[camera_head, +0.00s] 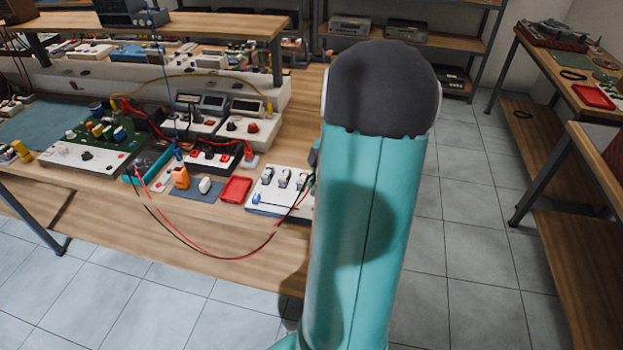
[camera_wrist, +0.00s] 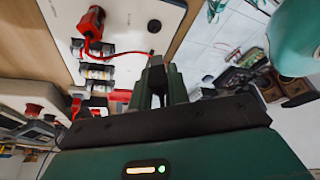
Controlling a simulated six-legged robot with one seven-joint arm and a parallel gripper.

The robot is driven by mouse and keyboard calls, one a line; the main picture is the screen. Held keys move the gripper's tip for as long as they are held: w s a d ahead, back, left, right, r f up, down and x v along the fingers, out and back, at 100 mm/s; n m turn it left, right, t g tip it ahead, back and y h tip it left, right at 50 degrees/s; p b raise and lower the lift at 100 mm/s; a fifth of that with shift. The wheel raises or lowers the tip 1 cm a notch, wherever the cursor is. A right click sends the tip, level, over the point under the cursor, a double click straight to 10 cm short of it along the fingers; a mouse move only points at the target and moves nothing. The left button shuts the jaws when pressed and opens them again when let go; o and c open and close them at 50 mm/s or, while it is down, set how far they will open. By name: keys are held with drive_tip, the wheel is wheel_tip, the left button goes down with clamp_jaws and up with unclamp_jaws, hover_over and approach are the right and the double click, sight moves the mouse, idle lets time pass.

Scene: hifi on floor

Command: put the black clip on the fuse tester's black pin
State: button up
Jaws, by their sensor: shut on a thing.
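In the wrist view, my gripper (camera_wrist: 157,92) is shut on a small dark piece, the black clip (camera_wrist: 156,62), at its fingertips. Much of the clip is hidden by the fingers. The fuse tester is a white panel (camera_wrist: 122,14) beyond the fingertips. Its black pin (camera_wrist: 154,26) stands apart from the clip, farther up the picture. A red clip (camera_wrist: 92,22) with a red lead sits on the panel to the left. In the head view, the fuse tester (camera_head: 280,208) lies at the bench's right end; my arm hides the gripper and clip.
Red and black leads (camera_head: 205,262) hang in a loop over the bench's front edge. A red tray (camera_head: 235,189), an orange item (camera_head: 180,177) and several instruments crowd the bench left of the tester. Tiled floor (camera_head: 465,210) is open to the right, before another bench.

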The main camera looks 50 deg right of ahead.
drive_tip(key=shift+f, duration=0.5)
drive_tip(key=shift+s+f, duration=0.2)
drive_tip(key=shift+f, duration=0.15)
drive_tip(key=shift+w+f, duration=0.1)
drive_tip(key=shift+f, duration=1.6)
drive_tip(key=shift+f, duration=0.8)
drive_tip(key=o, duration=0.9)
